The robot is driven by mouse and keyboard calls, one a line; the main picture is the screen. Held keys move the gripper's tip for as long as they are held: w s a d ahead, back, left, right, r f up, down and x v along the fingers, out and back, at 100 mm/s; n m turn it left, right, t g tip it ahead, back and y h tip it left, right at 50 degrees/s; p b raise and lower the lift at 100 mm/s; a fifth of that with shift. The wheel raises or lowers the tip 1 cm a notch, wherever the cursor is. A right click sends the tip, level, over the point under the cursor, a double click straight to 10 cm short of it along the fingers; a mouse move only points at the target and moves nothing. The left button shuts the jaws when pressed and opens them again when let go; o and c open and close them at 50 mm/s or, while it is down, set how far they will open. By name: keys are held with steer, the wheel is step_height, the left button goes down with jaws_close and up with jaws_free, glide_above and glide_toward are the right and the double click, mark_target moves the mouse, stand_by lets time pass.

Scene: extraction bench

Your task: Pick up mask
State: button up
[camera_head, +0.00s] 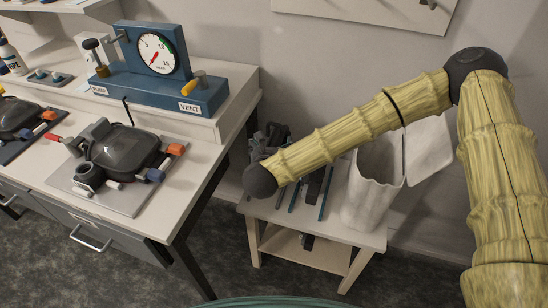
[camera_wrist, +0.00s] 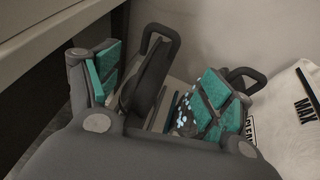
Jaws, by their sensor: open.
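A dark, domed object that looks like a mask (camera_head: 125,148) lies on a grey plate on the bench. It has a round grey port, a red-tipped part and orange and blue parts at its sides. A second similar dark object (camera_head: 18,115) is partly cut off at the left edge. My gripper (camera_wrist: 155,88) is open, its teal-padded fingers spread. It is above the small side table, right of the bench and apart from both mask-like objects. In the head view my arm partly hides the gripper. Neither mask-like object is recognisable in the wrist view.
A blue gauge unit (camera_head: 165,78) marked VENT stands on the raised back shelf. The side table (camera_head: 257,208) holds dark items, blue strips and a white bin (camera_head: 372,190). A black loop-shaped item (camera_wrist: 155,60) shows between my fingers. Clear bench top lies right of the plate.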

mark_target(276, 136)
steer(key=p+x, duration=0.1)
steer(key=x, duration=0.4)
steer(key=shift+w, duration=0.2)
steer(key=shift+w+d+p, duration=0.1)
steer(key=shift+w+p, duration=0.45)
steer(key=shift+p, duration=0.05)
steer(key=shift+p+x, duration=0.75)
steer(key=shift+x, duration=1.35)
steer(key=c, duration=1.2)
